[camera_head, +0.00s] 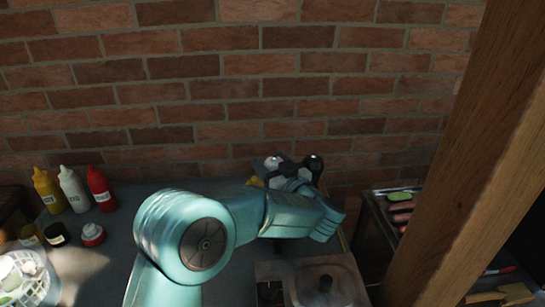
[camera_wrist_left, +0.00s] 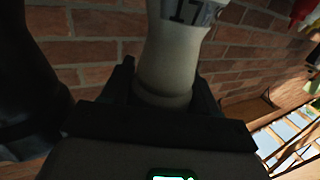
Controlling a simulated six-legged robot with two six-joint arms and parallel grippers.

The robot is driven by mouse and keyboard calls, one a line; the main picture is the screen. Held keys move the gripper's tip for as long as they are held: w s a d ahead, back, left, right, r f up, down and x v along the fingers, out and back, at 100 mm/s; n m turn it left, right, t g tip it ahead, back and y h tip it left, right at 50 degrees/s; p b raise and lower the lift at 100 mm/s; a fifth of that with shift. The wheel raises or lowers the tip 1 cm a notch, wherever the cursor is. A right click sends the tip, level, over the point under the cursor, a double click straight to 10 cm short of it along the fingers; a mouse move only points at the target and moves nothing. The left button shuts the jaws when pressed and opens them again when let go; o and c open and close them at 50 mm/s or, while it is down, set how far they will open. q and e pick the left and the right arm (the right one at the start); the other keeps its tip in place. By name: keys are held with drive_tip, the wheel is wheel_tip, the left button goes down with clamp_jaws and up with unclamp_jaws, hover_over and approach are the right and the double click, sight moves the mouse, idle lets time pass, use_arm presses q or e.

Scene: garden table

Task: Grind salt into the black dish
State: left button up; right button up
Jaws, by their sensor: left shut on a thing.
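My left gripper (camera_wrist_left: 165,95) is shut on a pale mill (camera_wrist_left: 168,60), whose label shows "17" in the left wrist view. In the head view the left gripper (camera_head: 285,172) is at the back of the table by the brick wall, partly hidden by my teal arm. The pale mill's white top (camera_head: 271,163) shows there beside a black mill top (camera_head: 313,163). A dark shape, possibly the black mill, stands left in the left wrist view. I cannot make out the black dish for certain; a dark square shape (camera_head: 270,293) lies at the bottom edge. My right gripper is out of view.
Yellow, white and red bottles (camera_head: 72,190) stand at the back left, with small jars (camera_head: 92,235) in front. A white basket (camera_head: 42,287) is at the lower left. A wooden post (camera_head: 470,160) crosses the right side. A side shelf (camera_head: 385,215) holds food.

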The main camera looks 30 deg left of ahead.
use_arm(q)
drive_tip(key=shift+r+n+g+y+p, duration=0.1)
drive_tip(key=shift+n+g+y+p, duration=0.3)
drive_tip(key=shift+g, duration=0.3)
drive_tip(key=shift+s+a+n+g, duration=0.1)
drive_tip(key=shift+n+g, duration=0.2)
drive_tip(key=o, duration=0.7)
drive_tip(key=shift+o, duration=0.2)
drive_tip(key=b+v, duration=0.2)
drive_tip(key=v, duration=1)
drive_tip(key=shift+f, duration=0.25)
